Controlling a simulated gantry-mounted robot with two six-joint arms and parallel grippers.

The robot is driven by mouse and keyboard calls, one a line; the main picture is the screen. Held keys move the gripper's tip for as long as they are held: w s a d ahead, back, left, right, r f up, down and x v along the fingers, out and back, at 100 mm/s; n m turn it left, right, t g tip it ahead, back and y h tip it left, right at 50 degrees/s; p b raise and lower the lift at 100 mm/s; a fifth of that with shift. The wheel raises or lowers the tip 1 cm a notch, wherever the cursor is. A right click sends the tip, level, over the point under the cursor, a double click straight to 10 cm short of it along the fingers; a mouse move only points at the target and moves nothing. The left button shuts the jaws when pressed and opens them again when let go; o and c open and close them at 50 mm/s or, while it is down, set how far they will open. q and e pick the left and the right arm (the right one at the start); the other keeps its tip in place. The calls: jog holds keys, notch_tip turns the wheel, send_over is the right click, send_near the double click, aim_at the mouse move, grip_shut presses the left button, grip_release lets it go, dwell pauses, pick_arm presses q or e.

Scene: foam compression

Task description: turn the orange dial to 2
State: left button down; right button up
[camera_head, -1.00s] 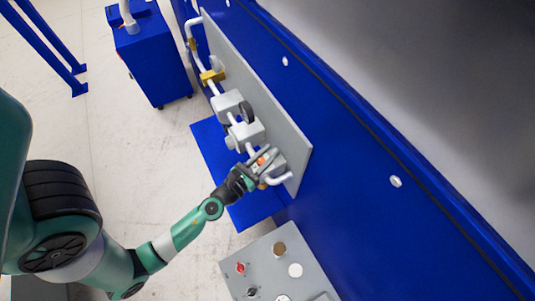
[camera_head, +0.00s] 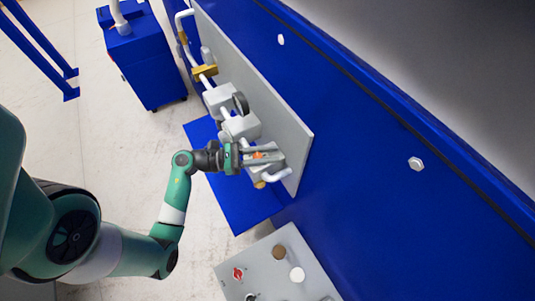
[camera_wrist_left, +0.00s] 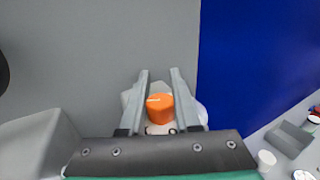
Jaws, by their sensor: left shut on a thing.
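The orange dial (camera_wrist_left: 160,108) sits on a pale grey box in the left wrist view, with a light pointer mark on its face. It shows as a small orange patch in the head view (camera_head: 259,155). My left gripper (camera_wrist_left: 159,80) is shut on the dial, with one finger along each side of it. In the head view my left gripper (camera_head: 262,156) reaches the lower end of the grey panel (camera_head: 289,133). Dark marks show below the dial, partly hidden, and I cannot read the number. My right gripper is not in view.
Grey pipes, a brass-coloured fitting (camera_head: 204,72) and boxy valves (camera_head: 219,97) line the panel beside my gripper. A sloped console (camera_head: 262,262) with a red knob stands below. A blue cabinet (camera_head: 150,65) stands on the floor at upper left.

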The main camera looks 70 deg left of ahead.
pick_arm(q)
jog(key=shift+d+f+m+h+b, duration=0.1)
jog(key=shift+m+h+b, duration=0.35)
jog(key=shift+h, duration=0.35)
jog(key=shift+g, duration=0.3)
jog(key=c, duration=0.6)
grip_release()
jog(key=b+v, duration=0.1)
jog(key=v, duration=1)
jog(key=shift+s+b, duration=0.3)
jog(key=shift+b, duration=0.1)
